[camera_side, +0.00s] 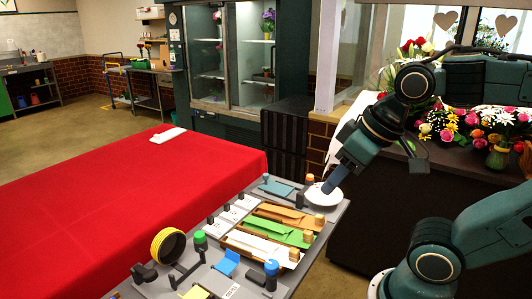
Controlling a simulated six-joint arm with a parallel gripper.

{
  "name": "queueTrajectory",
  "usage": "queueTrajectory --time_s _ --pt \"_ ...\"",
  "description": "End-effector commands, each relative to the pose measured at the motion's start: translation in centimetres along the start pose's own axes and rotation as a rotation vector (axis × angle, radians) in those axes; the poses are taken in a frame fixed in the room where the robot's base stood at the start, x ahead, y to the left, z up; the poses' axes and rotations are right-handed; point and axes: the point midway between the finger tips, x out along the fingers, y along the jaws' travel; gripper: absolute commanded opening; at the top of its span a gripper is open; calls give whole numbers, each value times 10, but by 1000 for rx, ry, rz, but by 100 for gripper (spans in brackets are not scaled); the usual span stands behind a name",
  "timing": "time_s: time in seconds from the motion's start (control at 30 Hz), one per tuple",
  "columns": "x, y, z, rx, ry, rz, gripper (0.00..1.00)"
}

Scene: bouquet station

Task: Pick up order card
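My gripper (328,187) points down over a white round dish (323,197) at the far right corner of the grey workbench (318,245). The fingers are too small and dark to tell whether they are open or shut, or whether they touch the dish. I cannot tell for certain which thing is the order card. A blue slanted piece (227,262) and a yellow piece (196,293) stand at the near end of the bench, beside a small white label (232,291) whose print is unclear. Several white flat pieces lie in a row near the bench's left side.
Trays with orange, green (280,233) and white sheets lie mid-bench. A red-covered table (120,200) fills the left, mostly bare. Flowers (480,125) crowd a counter at right.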

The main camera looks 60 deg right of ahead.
Motion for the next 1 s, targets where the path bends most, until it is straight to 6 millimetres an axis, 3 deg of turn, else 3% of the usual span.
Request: queueTrajectory --time_s 0.47,0.77,1.0 --pt "11 -13 -85 334 -115 -39 40" --pt "38 -14 -143 580 -204 -43 40" --pt "70 -10 -184 774 -278 -30 40"
